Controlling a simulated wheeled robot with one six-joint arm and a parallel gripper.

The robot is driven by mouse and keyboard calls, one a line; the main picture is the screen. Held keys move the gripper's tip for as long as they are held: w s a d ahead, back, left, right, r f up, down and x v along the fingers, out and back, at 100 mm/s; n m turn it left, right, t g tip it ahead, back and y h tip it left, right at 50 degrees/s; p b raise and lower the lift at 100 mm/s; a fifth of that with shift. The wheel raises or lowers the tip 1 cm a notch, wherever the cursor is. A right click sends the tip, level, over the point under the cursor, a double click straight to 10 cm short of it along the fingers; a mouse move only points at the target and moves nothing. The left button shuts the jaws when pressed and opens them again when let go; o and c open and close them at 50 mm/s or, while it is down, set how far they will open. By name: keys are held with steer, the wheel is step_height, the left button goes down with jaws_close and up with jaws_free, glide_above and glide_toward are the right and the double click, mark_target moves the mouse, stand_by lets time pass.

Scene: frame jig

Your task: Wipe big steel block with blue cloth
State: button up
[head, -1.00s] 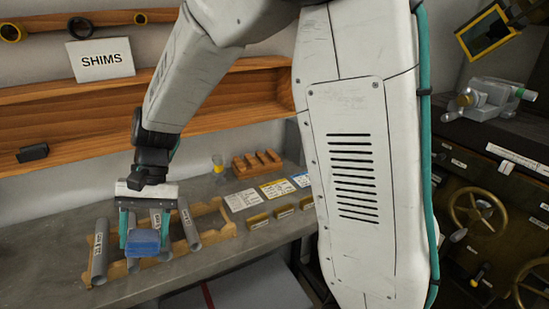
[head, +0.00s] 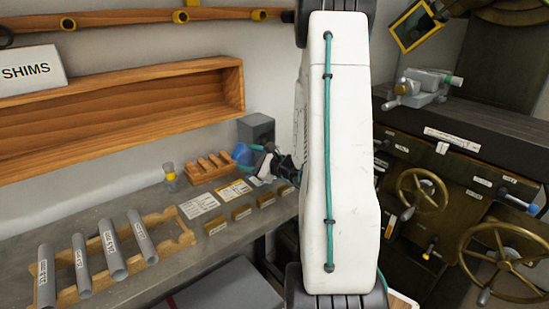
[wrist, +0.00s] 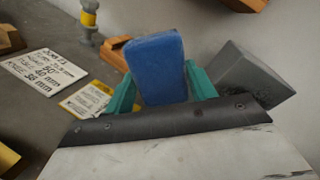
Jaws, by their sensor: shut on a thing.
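My gripper (wrist: 160,88) is shut on the blue cloth (wrist: 157,66), a folded pad between its teal fingers. In the head view the blue cloth (head: 242,154) shows small at the back of the bench, partly hidden by my arm. The big steel block (head: 257,130) is a grey block standing on the bench against the wall, just right of and behind the cloth. In the wrist view the block (wrist: 246,76) is right of the gripper, tilted in the picture and partly hidden by the right finger. I cannot tell whether cloth and block touch.
A wooden rack with grey tubes (head: 112,250) stands at the front left of the bench. A notched wooden block (head: 210,166), a small yellow-banded post (head: 170,176) and printed cards (head: 199,206) lie left of the gripper. A wooden shelf (head: 120,103) hangs above.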

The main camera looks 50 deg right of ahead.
mark_target(261, 142)
steer(key=s+d+m+h, duration=0.1)
steer(key=d, duration=0.1)
steer(key=s+d+f+m+h, duration=0.1)
steer(key=s+d+h, duration=0.1)
steer(key=d, duration=0.1)
steer(key=s+d+m+h, duration=0.1)
steer(key=s+d, duration=0.1)
steer(key=shift+d+f+t+h, duration=0.15)
steer(key=shift+t+h, duration=0.15)
steer(key=shift+w+d, duration=0.2)
steer(key=shift+w, duration=0.8)
steer(key=shift+w+d, duration=0.15)
steer(key=shift+w, duration=0.8)
steer(key=shift+w+d, duration=0.2)
steer(key=shift+w, duration=0.8)
steer(key=shift+w+d, duration=0.2)
steer(key=shift+w, duration=0.7)
steer(key=shift+d, duration=0.1)
steer(key=shift+s+d, duration=0.2)
steer(key=shift+d, duration=0.6)
steer(key=shift+s+d, duration=0.2)
steer(key=shift+d, duration=0.6)
steer(key=shift+s+d, duration=0.2)
steer(key=shift+d, duration=1)
steer(key=shift+s+d, duration=0.15)
steer(key=shift+d, duration=1)
steer(key=shift+s+d, duration=0.2)
steer(key=shift+d, duration=1)
